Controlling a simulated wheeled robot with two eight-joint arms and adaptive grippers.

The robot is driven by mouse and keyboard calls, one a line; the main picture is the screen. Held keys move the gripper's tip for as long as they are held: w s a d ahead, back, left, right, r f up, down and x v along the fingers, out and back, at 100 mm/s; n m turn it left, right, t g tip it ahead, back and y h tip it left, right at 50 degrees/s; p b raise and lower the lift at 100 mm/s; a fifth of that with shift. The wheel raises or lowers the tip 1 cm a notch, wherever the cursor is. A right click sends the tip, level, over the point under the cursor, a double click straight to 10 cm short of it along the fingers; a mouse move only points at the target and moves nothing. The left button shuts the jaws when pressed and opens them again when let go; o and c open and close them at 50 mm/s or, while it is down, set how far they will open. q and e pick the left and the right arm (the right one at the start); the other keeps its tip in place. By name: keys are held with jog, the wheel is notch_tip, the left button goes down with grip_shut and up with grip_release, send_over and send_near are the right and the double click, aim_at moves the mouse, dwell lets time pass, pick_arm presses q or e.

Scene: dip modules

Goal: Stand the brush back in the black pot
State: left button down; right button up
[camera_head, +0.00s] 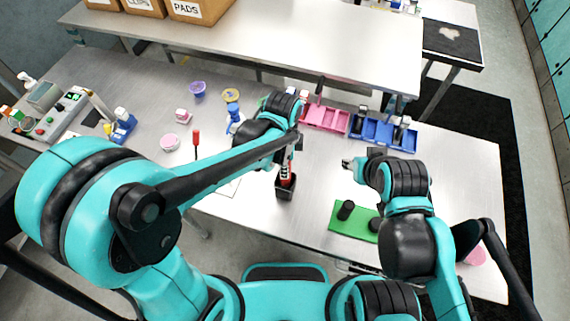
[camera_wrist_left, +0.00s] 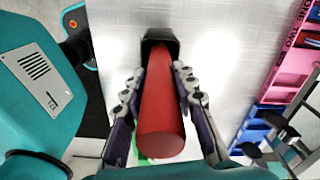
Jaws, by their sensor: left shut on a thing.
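The brush shows as a thick red handle (camera_wrist_left: 162,115) in the left wrist view, between the two fingers of my left gripper (camera_wrist_left: 160,95). The gripper is shut on it. The handle's far end meets the mouth of the black pot (camera_wrist_left: 160,38); its bristles are not visible. In the head view the pot (camera_head: 286,192) stands upright on the table below my left wrist, with the red handle (camera_head: 286,176) at its mouth. How deep the brush sits inside I cannot tell. My right gripper (camera_head: 349,163) is above the table to the right, its jaws too small to read.
A green mat (camera_head: 338,224) with black round things (camera_head: 346,210) lies right of the pot. Pink trays (camera_head: 326,117) and blue trays (camera_head: 378,133) stand behind. A red-handled tool (camera_head: 196,138) stands on the left. The table between pot and trays is mostly clear.

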dwell(0.4)
pick_arm(q)
jog(key=c, duration=1.1)
grip_release()
jog(key=shift+c, duration=0.2)
jog(key=shift+r, duration=0.1)
notch_tip(320, 180, up, 12)
jog(key=shift+a+f, duration=0.1)
jog(key=s+a+f+n+t+b, duration=0.2)
jog(key=a+f+n+t+b, duration=0.1)
jog(key=a+f+n+b, duration=0.5)
jog(key=s+a+f+n+t+b, duration=0.3)
jog(key=a+f+n+t+b, duration=0.1)
jog(key=a+f+n+b, duration=0.4)
jog(key=a+f+n, duration=0.1)
jog(key=n, duration=0.1)
jog(key=shift+a+n, duration=0.25)
jog(key=shift+n, duration=0.05)
